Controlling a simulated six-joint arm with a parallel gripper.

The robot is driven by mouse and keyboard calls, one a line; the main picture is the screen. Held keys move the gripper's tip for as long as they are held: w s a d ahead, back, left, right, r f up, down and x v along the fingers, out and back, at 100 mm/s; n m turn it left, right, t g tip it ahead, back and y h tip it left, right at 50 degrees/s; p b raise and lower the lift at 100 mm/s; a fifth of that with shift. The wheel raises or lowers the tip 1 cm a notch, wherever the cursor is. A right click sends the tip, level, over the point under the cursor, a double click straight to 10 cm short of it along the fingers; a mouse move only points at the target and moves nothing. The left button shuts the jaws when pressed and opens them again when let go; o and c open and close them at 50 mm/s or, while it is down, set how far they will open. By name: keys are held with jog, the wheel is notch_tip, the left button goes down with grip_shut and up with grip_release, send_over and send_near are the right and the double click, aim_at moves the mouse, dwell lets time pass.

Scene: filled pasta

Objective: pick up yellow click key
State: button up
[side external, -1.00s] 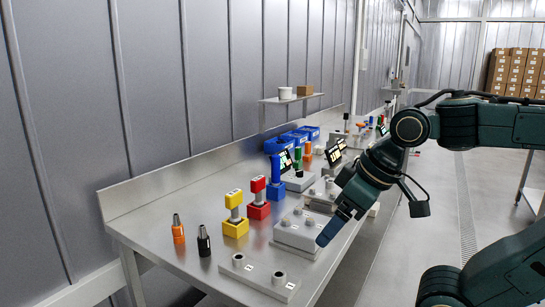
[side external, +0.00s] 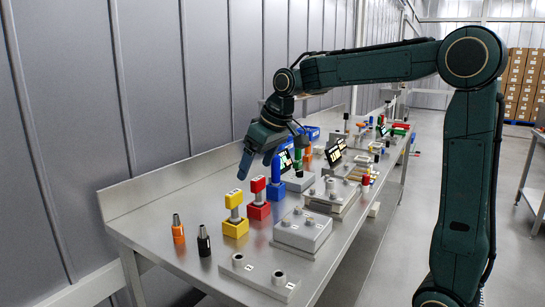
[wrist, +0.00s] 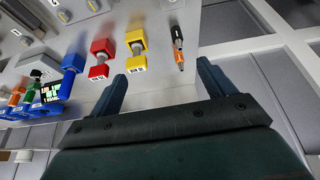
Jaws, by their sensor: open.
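The yellow click key (side external: 234,199) stands upright in its yellow block (side external: 235,228) near the front left of the steel bench. In the wrist view the yellow key (wrist: 137,64) shows ahead of the fingers, nearer the left one. My gripper (side external: 244,164) is open and empty. It hangs above and behind the yellow key, apart from it. In the wrist view my gripper (wrist: 160,70) shows its two fingers spread wide with nothing between them.
A red key (side external: 258,185) in a red block and a blue one (side external: 276,170) stand just beyond. An orange tool (side external: 178,230) and a black one (side external: 204,242) stand to the left. Grey fixture blocks (side external: 301,230) lie to the right. The bench's near left corner is clear.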

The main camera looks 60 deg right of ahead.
send_near(235, 192)
jog(key=shift+x, duration=4.2)
jog(key=shift+f, duration=0.1)
jog(key=shift+x, duration=2.45)
jog(key=shift+s+a, duration=0.1)
jog(key=shift+c, duration=0.2)
jog(key=c, duration=1.2)
jog(key=shift+o, duration=0.2)
notch_tip(235, 192, up, 20)
